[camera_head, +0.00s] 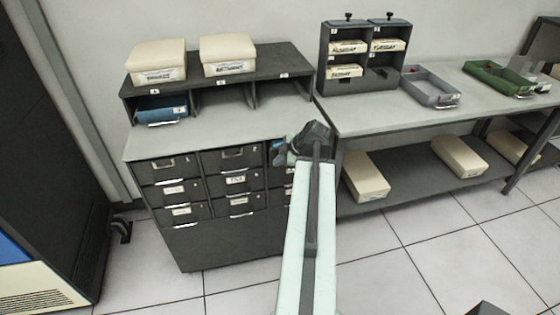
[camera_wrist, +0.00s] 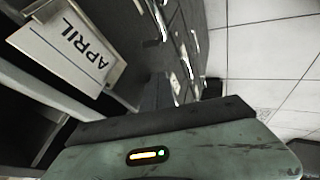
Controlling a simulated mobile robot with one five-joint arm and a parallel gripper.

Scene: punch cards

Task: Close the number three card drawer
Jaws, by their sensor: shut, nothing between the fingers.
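A dark card-drawer cabinet (camera_head: 215,230) stands at left centre in the head view, with rows of drawers bearing small white labels and pull handles. The left and middle columns look shut. My arm covers much of the right column, and I cannot read which drawer is number three. My gripper (camera_head: 284,152) is at the upper part of that right column, shut and empty. A small blue patch shows beside it. In the wrist view, a tilted white label reading APRIL (camera_wrist: 68,48) is close by at upper left, and the dark fingers (camera_wrist: 160,92) show near the middle.
A blue tray (camera_head: 160,112) sits in the left cubby of the shelf on the cabinet, with two cream card boxes (camera_head: 157,60) (camera_head: 227,54) above. A bench (camera_head: 390,115) at right holds a card rack (camera_head: 360,87), grey tray (camera_head: 425,84) and green tray (camera_head: 497,76). Floor in front is clear.

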